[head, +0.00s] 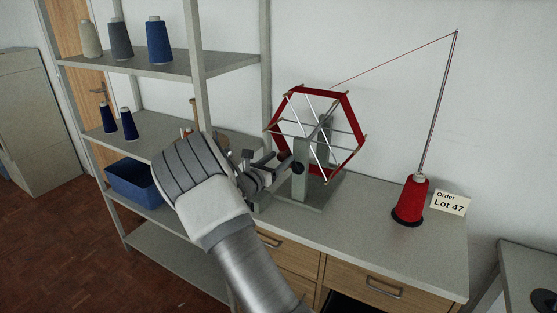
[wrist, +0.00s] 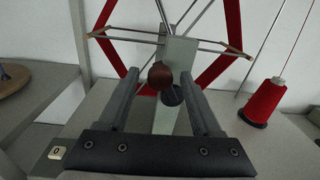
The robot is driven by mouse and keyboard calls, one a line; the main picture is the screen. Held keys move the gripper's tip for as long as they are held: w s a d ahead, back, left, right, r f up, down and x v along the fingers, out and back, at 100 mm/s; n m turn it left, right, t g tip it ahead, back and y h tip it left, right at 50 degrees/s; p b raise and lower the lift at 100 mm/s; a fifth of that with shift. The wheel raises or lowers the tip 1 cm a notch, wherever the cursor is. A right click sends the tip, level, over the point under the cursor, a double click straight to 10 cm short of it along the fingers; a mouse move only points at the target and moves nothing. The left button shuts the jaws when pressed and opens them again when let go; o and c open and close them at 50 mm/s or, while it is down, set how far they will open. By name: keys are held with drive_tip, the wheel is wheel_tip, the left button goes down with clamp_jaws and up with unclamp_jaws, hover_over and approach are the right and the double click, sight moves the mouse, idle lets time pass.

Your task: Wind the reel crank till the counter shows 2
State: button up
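The reel (head: 348,110) has a red six-sided rim and stands on a grey post on the bench; part of it shows in the wrist view (wrist: 233,30). The crank's round brown knob (wrist: 161,76) sits in front of the post, with a dark round part (wrist: 172,96) just below it. My gripper (wrist: 159,82) is open, with one finger on each side of the knob and a visible gap on both sides. My gripper also shows in the head view (head: 283,165), close to the post. A small white counter (wrist: 57,153) at lower left reads 0.
A red thread cone (head: 411,200) stands right of the reel, beside a "Lot 47" card (head: 449,203). A thread runs from a tall thin rod (head: 441,95) to the reel. Shelves (head: 180,66) with several cones and a blue bin (head: 133,184) stand left.

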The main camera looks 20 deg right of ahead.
clamp_jaws()
idle(1.2)
